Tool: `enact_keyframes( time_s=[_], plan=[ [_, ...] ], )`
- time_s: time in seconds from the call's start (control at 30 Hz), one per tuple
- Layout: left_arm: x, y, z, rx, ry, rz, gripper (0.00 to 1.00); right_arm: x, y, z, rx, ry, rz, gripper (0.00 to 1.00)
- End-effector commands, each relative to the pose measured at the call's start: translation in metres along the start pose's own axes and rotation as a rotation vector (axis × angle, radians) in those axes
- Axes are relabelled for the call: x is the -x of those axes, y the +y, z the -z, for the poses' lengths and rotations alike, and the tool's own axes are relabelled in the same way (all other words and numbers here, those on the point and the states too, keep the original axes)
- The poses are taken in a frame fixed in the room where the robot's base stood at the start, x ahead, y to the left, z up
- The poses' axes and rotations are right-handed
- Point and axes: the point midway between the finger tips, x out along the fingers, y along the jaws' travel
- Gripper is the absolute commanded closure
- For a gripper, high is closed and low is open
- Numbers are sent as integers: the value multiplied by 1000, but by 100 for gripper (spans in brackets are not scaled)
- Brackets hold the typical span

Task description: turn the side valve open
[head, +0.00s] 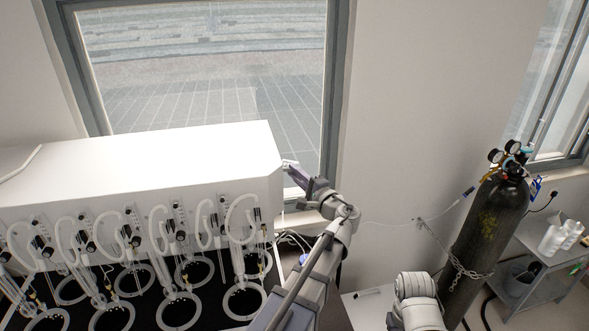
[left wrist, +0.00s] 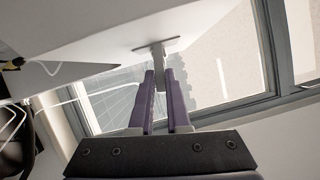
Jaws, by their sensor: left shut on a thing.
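The side valve (head: 287,162) sticks out from the right end of the white distiller housing (head: 150,165) in the head view. In the left wrist view it is a grey lever on a flat plate (left wrist: 157,50) fixed to the housing. My left gripper (head: 296,171) has reached it from the right, with its purple fingers on either side of the lever. In the left wrist view the left gripper (left wrist: 159,79) is shut on the lever, whose lower end lies between the fingertips. My right gripper is not in view.
Several glass flasks with tubes and clamps stand along the distiller front. A window (head: 215,70) is behind it. A black gas cylinder (head: 485,225), chained up, and a grey cart (head: 545,252) with white bottles (head: 556,236) stand at the right. A thin hose runs along the wall.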

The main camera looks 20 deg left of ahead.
Motion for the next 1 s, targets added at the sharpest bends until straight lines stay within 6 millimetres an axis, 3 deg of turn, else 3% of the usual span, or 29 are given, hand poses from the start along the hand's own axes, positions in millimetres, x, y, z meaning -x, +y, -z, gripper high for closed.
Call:
enact_keyframes(
  time_s=[0.3, 0.97, 1.0],
  plan=[
    [0, -8, -1, 145, -1, -61, 100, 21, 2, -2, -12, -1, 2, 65],
    [0, -7, -1, 194, -1, -81, 100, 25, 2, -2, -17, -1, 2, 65],
    [0, -7, -1, 194, -1, -81, 81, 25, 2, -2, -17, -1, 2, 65]
  ],
)
